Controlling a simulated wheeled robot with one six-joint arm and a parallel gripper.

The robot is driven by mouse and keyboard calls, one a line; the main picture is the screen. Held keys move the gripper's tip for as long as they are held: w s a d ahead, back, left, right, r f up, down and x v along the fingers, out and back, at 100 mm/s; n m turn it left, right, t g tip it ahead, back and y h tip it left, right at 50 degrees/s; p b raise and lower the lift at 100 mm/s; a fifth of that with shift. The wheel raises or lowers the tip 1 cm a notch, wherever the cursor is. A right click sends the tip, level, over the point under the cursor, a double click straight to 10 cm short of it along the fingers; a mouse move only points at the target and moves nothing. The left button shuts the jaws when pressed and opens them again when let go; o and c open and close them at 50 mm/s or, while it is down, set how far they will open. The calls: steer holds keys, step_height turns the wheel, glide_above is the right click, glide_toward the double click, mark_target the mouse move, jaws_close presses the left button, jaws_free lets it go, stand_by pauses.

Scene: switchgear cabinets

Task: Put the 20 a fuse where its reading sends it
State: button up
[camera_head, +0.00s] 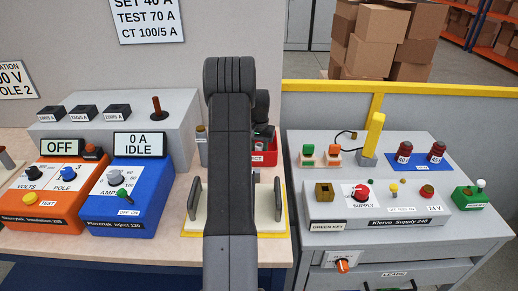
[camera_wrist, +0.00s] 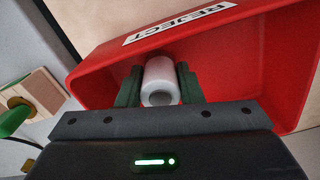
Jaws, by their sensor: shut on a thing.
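My gripper (camera_wrist: 158,92) is shut on a white cylindrical fuse (camera_wrist: 160,70), its round end facing the wrist camera. No rating can be read on it. The fuse is over or inside the red reject bin (camera_wrist: 262,75); I cannot tell if it touches the bin. In the head view the red bin (camera_head: 270,153) stands behind my arm, which hides part of it, and the fuse is not visible. The blue injection tester (camera_head: 150,200) shows "0 A IDLE". The orange insulation tester (camera_head: 60,215) shows "OFF".
A cream block with grey clips (camera_head: 192,200) and a yellow edge is partly hidden by my arm. A grey container (camera_head: 202,150) stands left of the arm. On the right are a grey supply unit (camera_head: 390,205), a yellow post (camera_head: 374,135) and red-topped parts (camera_head: 404,150).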

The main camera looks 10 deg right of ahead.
mark_target(259, 145)
steer(key=shift+f, duration=0.2)
steer(key=o, duration=1)
steer(key=shift+r, duration=0.1)
step_height(259, 145, up, 12)
steer(key=shift+r+b, duration=0.15)
steer(key=shift+b, duration=0.7)
step_height(259, 145, down, 12)
steer(key=shift+r+p, duration=0.15)
steer(key=shift+p, duration=0.9)
steer(key=shift+r+b, duration=0.6)
steer(key=shift+r, duration=1.05)
